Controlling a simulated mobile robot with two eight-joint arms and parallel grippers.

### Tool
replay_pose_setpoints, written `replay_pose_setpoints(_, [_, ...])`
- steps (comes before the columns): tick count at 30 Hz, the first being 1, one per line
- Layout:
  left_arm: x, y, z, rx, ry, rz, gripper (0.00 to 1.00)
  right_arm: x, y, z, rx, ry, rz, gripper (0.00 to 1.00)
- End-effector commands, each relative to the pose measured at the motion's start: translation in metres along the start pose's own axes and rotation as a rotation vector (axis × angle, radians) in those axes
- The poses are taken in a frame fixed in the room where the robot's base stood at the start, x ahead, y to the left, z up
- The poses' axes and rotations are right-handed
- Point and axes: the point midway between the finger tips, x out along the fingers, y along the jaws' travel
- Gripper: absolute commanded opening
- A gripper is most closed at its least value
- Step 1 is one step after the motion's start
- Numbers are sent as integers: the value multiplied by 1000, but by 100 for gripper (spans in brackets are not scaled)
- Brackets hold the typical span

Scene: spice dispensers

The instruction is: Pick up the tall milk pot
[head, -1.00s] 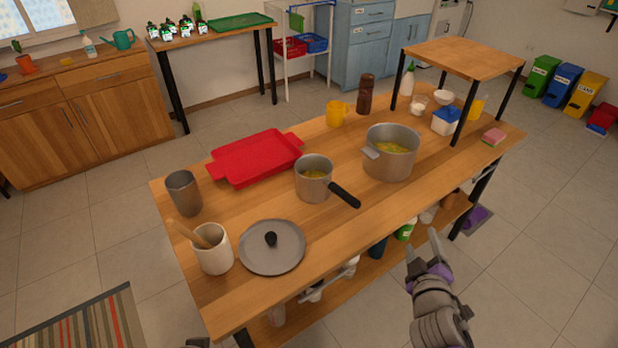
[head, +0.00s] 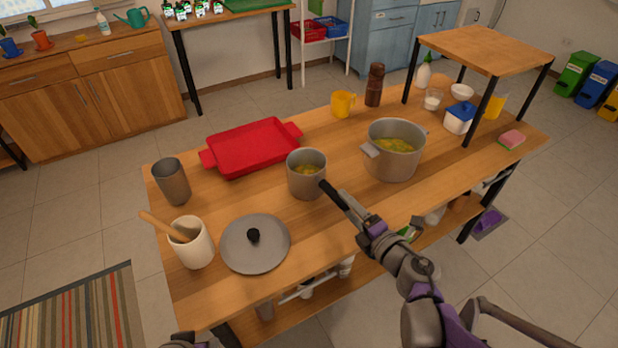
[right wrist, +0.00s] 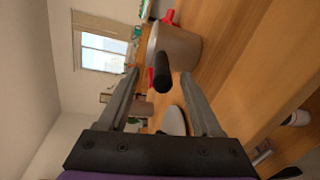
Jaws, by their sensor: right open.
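The tall milk pot (head: 306,176) is a grey metal saucepan with yellowish contents, upright on the wooden table. Its black handle (head: 330,191) points toward my right gripper (head: 350,208). In the right wrist view, the pot (right wrist: 178,50) lies beyond the open fingers of the right gripper (right wrist: 160,74). The handle (right wrist: 162,82) points at the camera and shows between the fingers; whether either finger touches it cannot be told. Only a sliver of what seems to be my left gripper (head: 186,342) shows at the bottom edge of the head view.
A wider pot (head: 392,160) stands just right of the milk pot. A grey lid (head: 255,245), a white utensil crock (head: 193,245) and a metal cup (head: 172,182) are to its left. A red tray (head: 250,150) lies behind. A small raised shelf (head: 490,50) stands at the right.

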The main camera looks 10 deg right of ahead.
Motion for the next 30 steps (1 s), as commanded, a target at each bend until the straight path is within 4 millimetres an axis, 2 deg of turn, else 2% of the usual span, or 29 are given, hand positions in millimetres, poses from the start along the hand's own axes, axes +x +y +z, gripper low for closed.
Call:
replay_pose_setpoints(3, [2, 0, 1, 0, -1, 0, 50, 18, 0, 0, 1, 1, 1, 66])
replay_pose_setpoints(8, [3, 0, 1, 0, -1, 0, 50, 29, 0, 0, 2, -2, 0, 66])
replay_pose_setpoints(18, [7, 0, 3, 0, -3, 0, 50, 73, -3, -3, 3, -3, 0, 66])
replay_pose_setpoints(27, [7, 0, 4, 0, -3, 0, 50, 77, -3, -3, 3, -5, 0, 66])
replay_pose_setpoints(30, [7, 0, 4, 0, -3, 0, 50, 77, -3, -3, 3, -5, 0, 48])
